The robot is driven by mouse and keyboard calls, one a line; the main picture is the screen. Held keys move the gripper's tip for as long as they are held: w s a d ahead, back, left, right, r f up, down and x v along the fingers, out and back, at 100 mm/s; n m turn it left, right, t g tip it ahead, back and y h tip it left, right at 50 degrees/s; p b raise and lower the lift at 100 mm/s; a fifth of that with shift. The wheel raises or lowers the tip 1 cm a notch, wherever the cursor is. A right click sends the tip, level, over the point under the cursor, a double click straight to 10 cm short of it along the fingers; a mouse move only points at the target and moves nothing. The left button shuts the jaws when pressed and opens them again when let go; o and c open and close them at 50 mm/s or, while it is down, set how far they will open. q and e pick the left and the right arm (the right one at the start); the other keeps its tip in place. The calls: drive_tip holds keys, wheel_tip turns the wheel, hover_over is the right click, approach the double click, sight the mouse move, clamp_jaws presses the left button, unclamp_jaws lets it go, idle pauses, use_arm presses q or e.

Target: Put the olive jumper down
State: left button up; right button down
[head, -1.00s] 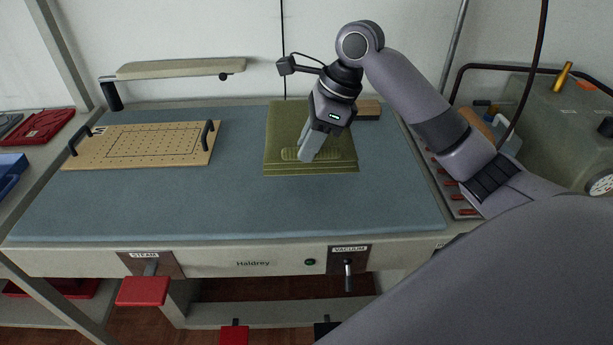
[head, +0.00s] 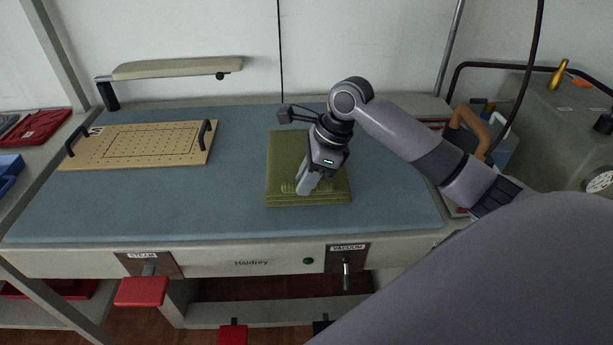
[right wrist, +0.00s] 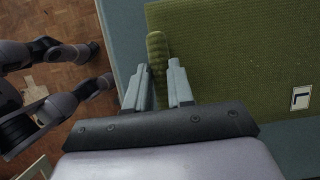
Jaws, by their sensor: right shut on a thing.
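The olive jumper (head: 285,160) is a folded, flat green bundle over the blue-grey table top (head: 130,205), right of its middle. My right gripper (head: 302,190) comes down on the jumper's front part and is shut on a raised, rolled edge of it. In the right wrist view, the rolled edge shows between the two fingers (right wrist: 157,72), and the knitted jumper (right wrist: 235,55) with a small white label spreads to the right. I cannot tell whether its underside touches the table. My left gripper is not in view.
A perforated wooden board (head: 140,146) with black handles lies at the left of the table. A padded arm (head: 178,69) stands behind it. A grey machine (head: 565,130) is at the right. The table is clear between board and jumper and along the front.

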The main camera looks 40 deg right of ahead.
drive_tip(key=c, duration=1)
unclamp_jaws()
drive_tip(key=shift+r, duration=0.1)
drive_tip(key=v, duration=1.2)
drive_tip(key=shift+a+r, duration=0.1)
